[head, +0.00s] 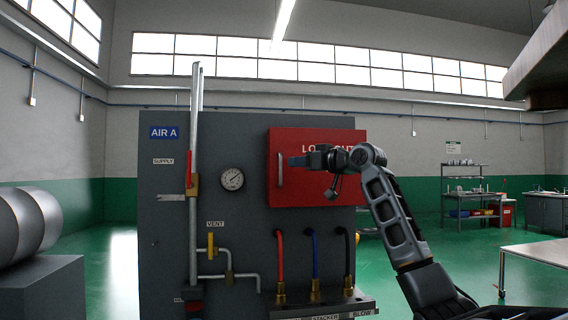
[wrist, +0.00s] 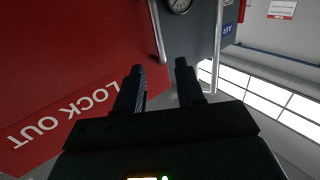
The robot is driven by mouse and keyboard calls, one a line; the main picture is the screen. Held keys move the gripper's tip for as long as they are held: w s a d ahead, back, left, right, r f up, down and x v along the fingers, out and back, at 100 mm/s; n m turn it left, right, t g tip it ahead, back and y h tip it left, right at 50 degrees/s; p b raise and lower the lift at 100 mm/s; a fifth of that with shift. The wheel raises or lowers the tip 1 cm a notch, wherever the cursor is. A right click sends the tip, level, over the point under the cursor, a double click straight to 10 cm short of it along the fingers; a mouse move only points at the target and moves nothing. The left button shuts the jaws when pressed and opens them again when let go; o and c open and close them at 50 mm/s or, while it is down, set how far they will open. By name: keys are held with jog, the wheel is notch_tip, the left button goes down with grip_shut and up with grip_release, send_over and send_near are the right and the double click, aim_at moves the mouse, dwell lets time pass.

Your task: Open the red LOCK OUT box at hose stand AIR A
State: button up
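The red LOCK OUT box (head: 315,195) is mounted on the upper right of the grey AIR A stand, and its door looks shut. Its upright silver handle (head: 281,170) is near the left edge of the door. In the wrist view the red door (wrist: 60,60) fills the left side, and the handle (wrist: 157,35) lies ahead of the fingertips, roughly in line with the gap between them. My gripper (wrist: 160,76) is open and empty. In the head view my gripper (head: 293,161) is in front of the door, just right of the handle, and hides part of the lettering.
The stand (head: 165,240) carries a pressure gauge (head: 232,179), a red SUPPLY lever (head: 190,170), a yellow VENT valve (head: 211,244) and red, blue and black hoses (head: 316,260) below the box. A table (head: 540,253) stands at the right. Open green floor lies between.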

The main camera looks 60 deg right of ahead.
aim_at(284, 163)
jog(key=p+x, duration=0.2)
jog(key=x, duration=0.5)
jog(key=shift+w, duration=0.25)
jog(key=shift+c, duration=0.3)
grip_shut()
